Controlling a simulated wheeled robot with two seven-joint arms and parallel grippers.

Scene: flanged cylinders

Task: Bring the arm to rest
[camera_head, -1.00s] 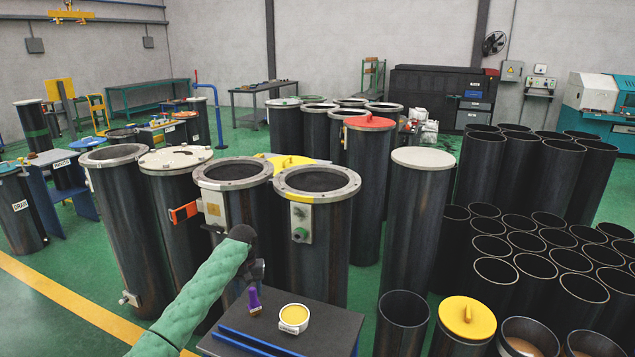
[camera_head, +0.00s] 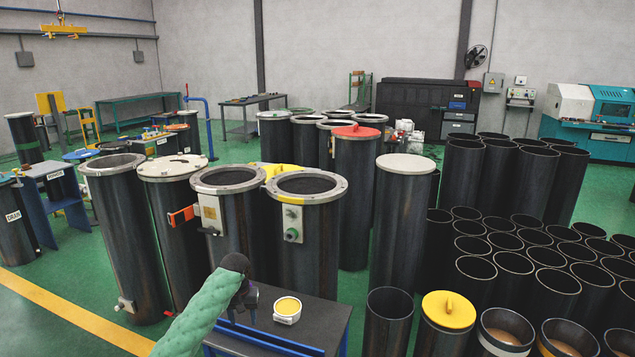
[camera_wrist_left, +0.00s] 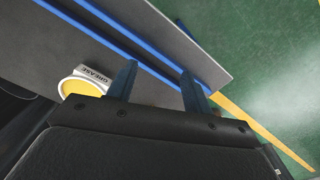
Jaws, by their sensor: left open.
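My left arm, in a green sleeve, comes in from the bottom of the head view. Its dark gripper (camera_head: 247,298) is over the left part of a small dark table (camera_head: 325,318), just left of a white tub of yellow grease (camera_head: 287,312). In the left wrist view the two fingers (camera_wrist_left: 160,82) are spread apart with nothing between them. The tub, labelled GREASE (camera_wrist_left: 88,82), shows beside the left finger there, partly hidden by the gripper body. My right gripper is not in view.
Tall flanged cylinders (camera_head: 308,235) stand close behind the table. A cylinder with a yellow lid (camera_head: 447,311) and open dark pipes (camera_head: 388,318) stand to its right. A blue rail (camera_head: 262,336) runs along the table's near side. Green floor is free at the left.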

